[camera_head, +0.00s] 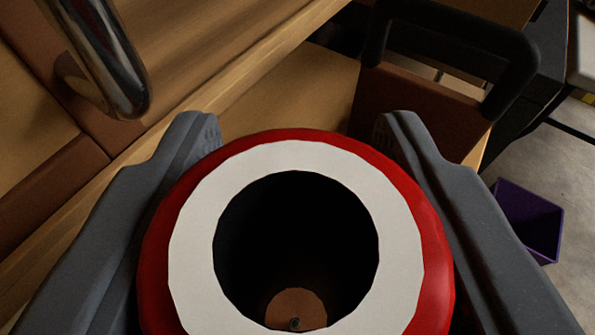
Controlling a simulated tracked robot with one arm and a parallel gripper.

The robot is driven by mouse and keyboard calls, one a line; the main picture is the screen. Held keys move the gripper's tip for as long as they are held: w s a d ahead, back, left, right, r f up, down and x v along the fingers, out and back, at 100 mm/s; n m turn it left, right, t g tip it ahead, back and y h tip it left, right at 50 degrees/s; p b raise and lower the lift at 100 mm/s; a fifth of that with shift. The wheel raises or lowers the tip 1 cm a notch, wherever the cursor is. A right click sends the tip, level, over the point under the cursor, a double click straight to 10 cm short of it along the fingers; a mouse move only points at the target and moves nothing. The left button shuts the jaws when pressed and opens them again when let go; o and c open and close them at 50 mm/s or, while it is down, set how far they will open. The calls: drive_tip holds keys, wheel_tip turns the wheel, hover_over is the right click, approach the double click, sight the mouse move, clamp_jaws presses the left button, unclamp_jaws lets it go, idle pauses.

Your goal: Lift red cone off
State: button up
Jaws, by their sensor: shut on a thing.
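The red cone (435,240) fills the lower middle of the view, seen end-on. Its near end is a white ring (195,255) around a dark round hole (296,235). Through the hole a small brown patch with a dark dot shows at the bottom. My gripper (298,130) has one grey finger on each side of the cone, and it is shut on the cone. The cone's far end is hidden behind its near end, so I cannot tell what it touches there.
A shiny metal bar (105,55) is at the upper left, by brown wooden panels. A wooden ledge (250,60) runs diagonally behind the cone. A brown block with a black handle (455,35) is at the upper right. A purple bin (528,220) stands on the grey floor at right.

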wheel_tip(320, 180, up, 18)
drive_tip(key=p, duration=0.6)
drive_tip(key=shift+p, duration=0.4)
drive_tip(key=shift+r, duration=0.1)
drive_tip(key=shift+r+p, duration=1.15)
drive_tip(key=shift+r, duration=0.8)
